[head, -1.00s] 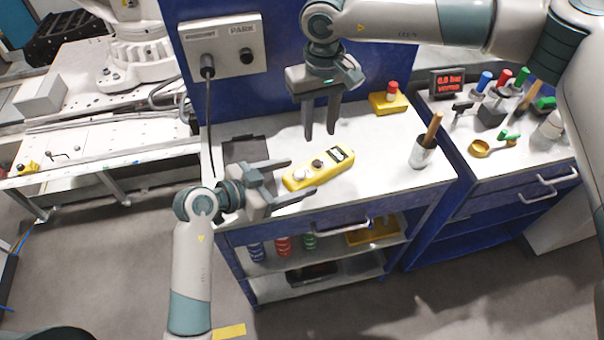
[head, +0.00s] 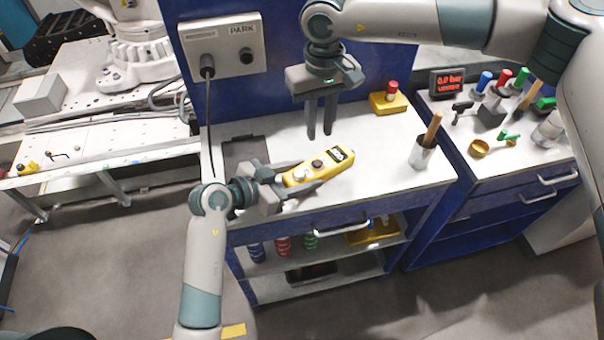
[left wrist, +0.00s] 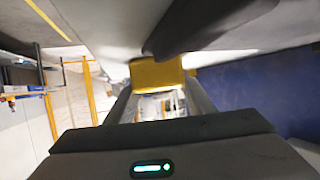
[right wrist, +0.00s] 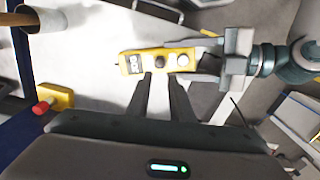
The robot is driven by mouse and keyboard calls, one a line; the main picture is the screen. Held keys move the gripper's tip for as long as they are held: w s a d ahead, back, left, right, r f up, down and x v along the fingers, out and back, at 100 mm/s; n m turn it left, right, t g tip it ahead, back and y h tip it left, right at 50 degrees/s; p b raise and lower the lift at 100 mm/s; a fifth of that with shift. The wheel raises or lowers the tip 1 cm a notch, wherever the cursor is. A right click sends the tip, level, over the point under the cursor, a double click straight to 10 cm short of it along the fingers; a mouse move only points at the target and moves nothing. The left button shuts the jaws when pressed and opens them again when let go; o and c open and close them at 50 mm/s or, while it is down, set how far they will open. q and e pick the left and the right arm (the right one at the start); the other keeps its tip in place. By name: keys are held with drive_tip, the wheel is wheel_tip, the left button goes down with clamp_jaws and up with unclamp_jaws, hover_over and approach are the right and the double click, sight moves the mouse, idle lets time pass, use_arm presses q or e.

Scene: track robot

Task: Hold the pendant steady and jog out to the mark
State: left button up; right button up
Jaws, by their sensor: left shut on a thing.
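The yellow pendant (head: 325,164), with its knob and dark display, lies on the white bench top. It also shows in the left wrist view (left wrist: 157,73) and in the right wrist view (right wrist: 182,59). My left gripper (head: 307,178) is shut on the pendant's near left end, one finger on each side. My right gripper (head: 320,135) points down above the bench behind the pendant, empty, with a narrow gap between its fingers. A yellow floor mark (head: 233,331) shows at the bottom edge, partly hidden by my left arm.
A grey wall box labelled PARK (head: 222,45) has a black cable (head: 210,125) hanging from it. A dark pad (head: 243,152) lies left of the pendant. A red-button box (head: 388,102) and a cup with a wooden handle (head: 422,155) stand to the right. Open floor lies front left.

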clamp_jaws()
idle(0.5)
idle(1.1)
drive_tip(key=s+a+f+t+y, duration=0.1)
drive_tip(key=s+a+f+y, duration=0.1)
drive_tip(key=a+y, duration=0.15)
drive_tip(key=shift+w+d+r+m+t+y, duration=0.2)
drive_tip(key=shift+d+r+m+t+y, duration=0.35)
drive_tip(key=shift+d+t+y, duration=0.15)
drive_tip(key=shift+w+d+r+m+t+y, duration=0.2)
drive_tip(key=shift+d+r+m+t+y, duration=0.35)
drive_tip(key=shift+d+t, duration=0.25)
drive_tip(key=shift+w+d+r+m+t+y, duration=0.2)
drive_tip(key=shift+d+r+m+t+y, duration=0.35)
drive_tip(key=shift+d+t+y, duration=0.2)
drive_tip(key=shift+f, duration=0.2)
approach(317, 163)
drive_tip(key=shift+w+a+f, duration=0.4)
drive_tip(key=shift+w+a, duration=0.2)
drive_tip(key=shift+a, duration=0.2)
drive_tip(key=shift+w+a+f, duration=0.35)
drive_tip(key=shift+w+a, duration=0.3)
drive_tip(key=shift+a, duration=0.15)
drive_tip(key=shift+w+a+f, duration=0.4)
drive_tip(key=shift+w+a, duration=0.2)
drive_tip(key=shift+a, duration=0.15)
